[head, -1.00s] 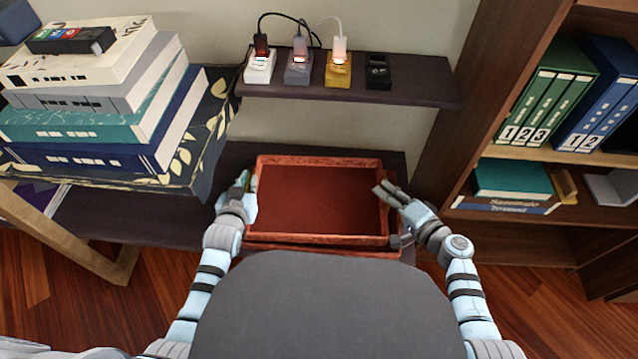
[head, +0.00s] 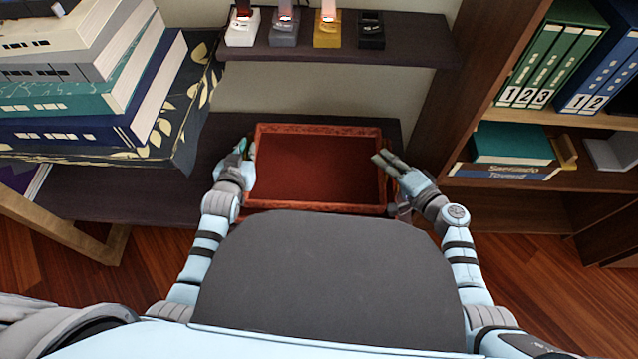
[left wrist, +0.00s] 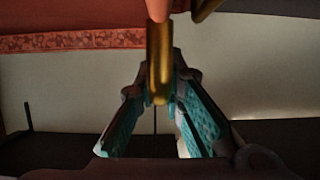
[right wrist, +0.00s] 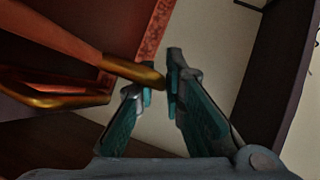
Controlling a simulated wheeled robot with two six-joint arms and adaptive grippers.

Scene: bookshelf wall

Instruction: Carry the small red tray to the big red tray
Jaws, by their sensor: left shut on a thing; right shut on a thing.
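A red tray (head: 318,168) with a patterned rim is held level between my two grippers, over the dark low surface. In the earlier head frame a second red rim shows under its near edge; now my body hides that area, so I cannot tell the two trays apart well. My left gripper (head: 244,168) is shut on a gold handle (left wrist: 158,70) at the tray's left side. My right gripper (head: 388,172) is at the right side, its fingertips at a gold handle (right wrist: 138,72). A patterned red wall (left wrist: 75,40) shows in the left wrist view.
A shelf (head: 340,48) with several chargers hangs above the tray. Stacked books (head: 80,100) stand on the left. A bookcase (head: 455,110) with binders rises on the right. Bare dark surface (head: 120,200) lies left of my left gripper.

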